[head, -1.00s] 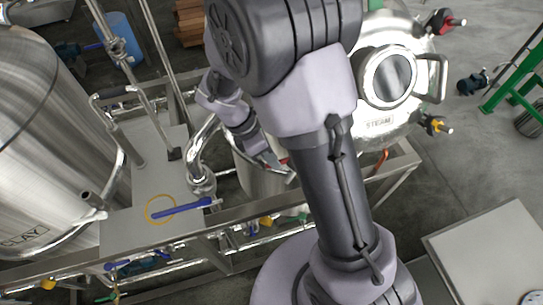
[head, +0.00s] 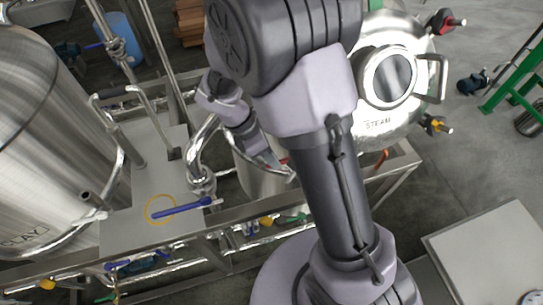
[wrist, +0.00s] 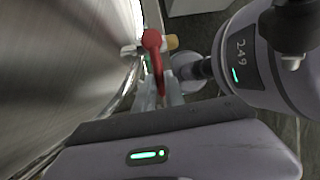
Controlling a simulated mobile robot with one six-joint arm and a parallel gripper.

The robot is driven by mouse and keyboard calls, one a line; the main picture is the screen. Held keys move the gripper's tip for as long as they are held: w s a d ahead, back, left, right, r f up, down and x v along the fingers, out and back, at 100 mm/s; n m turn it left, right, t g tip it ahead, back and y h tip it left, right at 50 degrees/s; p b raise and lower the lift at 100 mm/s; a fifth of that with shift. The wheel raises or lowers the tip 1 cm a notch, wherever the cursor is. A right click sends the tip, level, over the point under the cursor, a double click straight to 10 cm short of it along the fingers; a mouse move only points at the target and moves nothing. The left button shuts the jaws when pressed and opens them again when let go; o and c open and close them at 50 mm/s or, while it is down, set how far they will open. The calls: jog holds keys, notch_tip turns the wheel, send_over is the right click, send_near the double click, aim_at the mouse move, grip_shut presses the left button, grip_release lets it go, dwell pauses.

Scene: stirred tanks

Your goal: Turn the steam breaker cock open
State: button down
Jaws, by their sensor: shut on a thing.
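The steam tank (head: 402,122), a steel vessel with a STEAM label, stands right of centre in the head view, partly hidden by my arm. A cock with a red lever handle (wrist: 152,42) and a brass-coloured end (wrist: 172,42) shows in the wrist view beside a curved steel wall. My gripper (wrist: 164,90) is shut on the lower part of the red handle. In the head view my gripper (head: 272,160) is low, left of my arm, with only a small bit of red at its tips. The cock's body is mostly hidden there.
A clay tank (head: 35,150) stands at the left. A steel frame (head: 115,230) with pipes and a blue-handled valve (head: 182,208) lies left of my arm. A grey cabinet (head: 490,255) stands at lower right. Open floor shows at right.

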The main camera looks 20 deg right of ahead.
jog(key=s+n+t, duration=0.1)
jog(key=n, duration=0.1)
jog(key=s+n+t+p, duration=0.1)
jog(key=n, duration=0.1)
jog(key=shift+s+d+n, duration=0.2)
jog(key=shift+s+n, duration=0.1)
jog(key=shift+s, duration=0.05)
jog(key=c, duration=1.4)
grip_release()
jog(key=p+v, duration=0.4)
jog(key=v, duration=1.3)
jog(key=shift+a, duration=0.4)
